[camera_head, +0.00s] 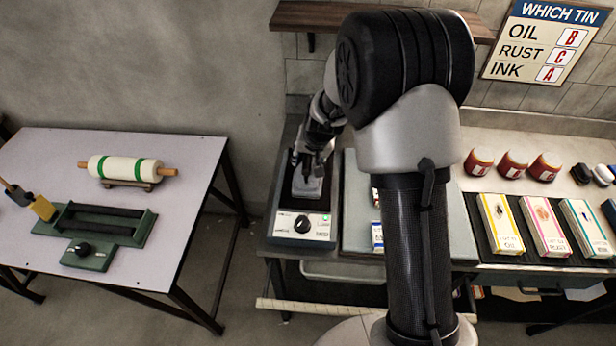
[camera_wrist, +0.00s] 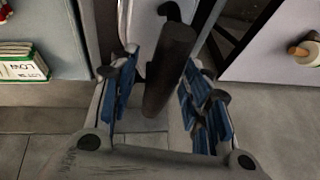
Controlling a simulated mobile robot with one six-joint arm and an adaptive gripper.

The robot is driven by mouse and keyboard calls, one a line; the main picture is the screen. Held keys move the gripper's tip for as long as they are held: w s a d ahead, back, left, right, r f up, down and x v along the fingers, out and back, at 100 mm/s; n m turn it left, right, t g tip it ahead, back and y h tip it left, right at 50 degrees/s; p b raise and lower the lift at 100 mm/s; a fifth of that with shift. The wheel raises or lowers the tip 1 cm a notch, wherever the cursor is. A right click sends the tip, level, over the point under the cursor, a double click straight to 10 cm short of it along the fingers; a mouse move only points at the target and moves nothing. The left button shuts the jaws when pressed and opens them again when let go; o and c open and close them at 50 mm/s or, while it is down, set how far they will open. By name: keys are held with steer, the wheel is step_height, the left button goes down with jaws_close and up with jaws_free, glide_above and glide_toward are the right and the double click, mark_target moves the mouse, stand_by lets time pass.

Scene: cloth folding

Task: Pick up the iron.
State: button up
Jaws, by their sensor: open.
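The iron (camera_head: 307,186) is light grey and rests on a dark plate with a control panel, at the left end of the workbench. My gripper (camera_head: 318,150) is right above it in the head view, overlapping its upper part. In the wrist view my gripper (camera_wrist: 163,95) is open, with blue-padded fingers on either side of a dark round bar, the iron's handle (camera_wrist: 170,70). A gap shows between the bar and the right finger; contact on the left is unclear. My arm hides part of the bench.
The iron's plate has a front panel (camera_head: 303,226) with a black knob. A grey pad (camera_head: 355,200) lies to its right. A separate table (camera_head: 160,225) at left holds a roller (camera_head: 125,168) and a green device (camera_head: 103,228).

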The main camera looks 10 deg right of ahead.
steer(key=shift+f+b, duration=0.25)
steer(key=shift+b, duration=0.05)
stand_by(0.4)
jaws_close()
stand_by(0.6)
stand_by(0.5)
steer(key=shift+r, duration=0.1)
